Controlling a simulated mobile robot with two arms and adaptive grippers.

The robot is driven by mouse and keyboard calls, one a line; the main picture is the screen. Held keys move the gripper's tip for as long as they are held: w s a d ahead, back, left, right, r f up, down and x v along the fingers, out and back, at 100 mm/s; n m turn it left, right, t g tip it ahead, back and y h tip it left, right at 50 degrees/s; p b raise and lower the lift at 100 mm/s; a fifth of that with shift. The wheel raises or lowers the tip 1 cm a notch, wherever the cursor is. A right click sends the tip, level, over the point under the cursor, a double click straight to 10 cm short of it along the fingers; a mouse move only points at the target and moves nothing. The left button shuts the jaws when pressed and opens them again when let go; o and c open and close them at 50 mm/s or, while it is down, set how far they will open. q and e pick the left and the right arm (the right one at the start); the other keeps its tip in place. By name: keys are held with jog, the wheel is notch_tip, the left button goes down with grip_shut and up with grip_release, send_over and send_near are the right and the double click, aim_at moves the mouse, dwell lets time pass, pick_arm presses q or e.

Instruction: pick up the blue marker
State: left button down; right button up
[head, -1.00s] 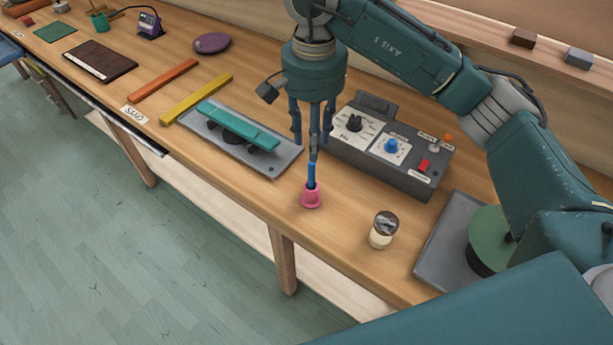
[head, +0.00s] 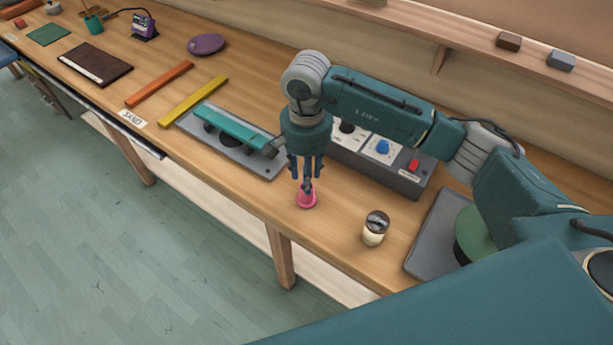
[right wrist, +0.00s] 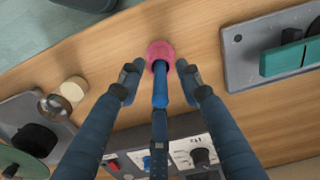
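The blue marker (right wrist: 160,86) stands in a small pink holder (head: 306,200) on the wooden bench. The pink holder also shows in the right wrist view (right wrist: 160,52). My right gripper (head: 306,181) points down right above the holder, with its fingers around the marker. In the right wrist view its fingers (right wrist: 160,82) are spread, with visible gaps between the two side fingers and the marker. The head view mostly hides the marker behind the fingers. My left gripper is out of view.
A grey control box (head: 400,180) with knobs stands behind the gripper. A teal bar on a grey tray (head: 262,166) is to the left. A small jar (head: 375,228) stands to the right, near a grey tray (head: 428,240) with a green disc. The bench's front edge is close.

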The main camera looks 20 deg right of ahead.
grip_shut()
dwell(0.3)
